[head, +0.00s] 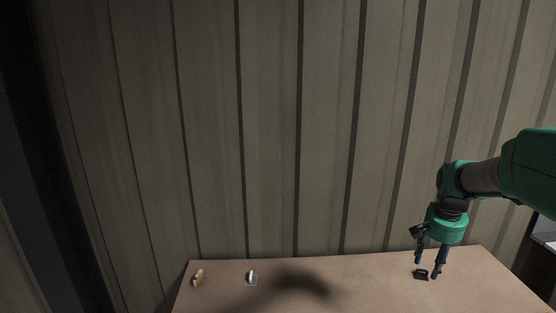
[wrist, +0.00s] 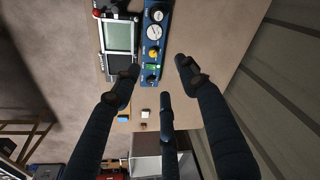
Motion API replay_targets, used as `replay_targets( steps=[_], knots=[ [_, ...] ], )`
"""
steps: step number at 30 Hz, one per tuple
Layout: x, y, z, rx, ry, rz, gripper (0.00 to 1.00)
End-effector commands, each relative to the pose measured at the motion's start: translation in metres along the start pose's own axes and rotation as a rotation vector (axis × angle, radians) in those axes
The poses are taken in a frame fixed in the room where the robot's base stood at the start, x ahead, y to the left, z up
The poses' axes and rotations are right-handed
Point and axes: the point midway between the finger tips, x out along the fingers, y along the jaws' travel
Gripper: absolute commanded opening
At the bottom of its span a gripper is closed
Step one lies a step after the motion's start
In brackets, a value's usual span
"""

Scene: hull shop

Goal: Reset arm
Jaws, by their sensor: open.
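My gripper (head: 428,268) is at the right of the head view, pointing down over the right part of the brown table (head: 360,280). Its fingers are spread, with nothing held between them. In the wrist view, the dark fingers of my gripper (wrist: 160,75) stand apart. A small dark object (head: 421,274) lies on the table just by the fingertips; I cannot tell if they touch it. The wrist view shows a blue panel with dials and knobs (wrist: 155,32) beyond the fingers, beside a device with a grey screen (wrist: 118,37).
In the head view, a small tan object (head: 198,277) and a small white object (head: 250,275) lie on the table's left part. The middle is clear apart from a shadow. A ribbed wall (head: 270,130) rises behind. The wrist view shows a small blue-and-yellow object (wrist: 123,119).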

Motion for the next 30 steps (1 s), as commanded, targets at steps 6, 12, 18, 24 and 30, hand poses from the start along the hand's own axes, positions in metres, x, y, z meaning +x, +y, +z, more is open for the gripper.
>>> replay_targets(
  steps=[6,12,18,24,30],
  knots=[
    [-0.046,-0.026,0.058,-0.109,0.048,-0.029,0.43],
    [-0.078,-0.04,0.112,-0.206,0.088,-0.054,0.43],
    [-0.103,-0.048,0.169,-0.302,0.13,-0.081,0.43],
    [-0.12,-0.049,0.224,-0.398,0.172,-0.109,0.43],
    [-0.13,-0.044,0.279,-0.493,0.215,-0.138,0.43]
  ],
)
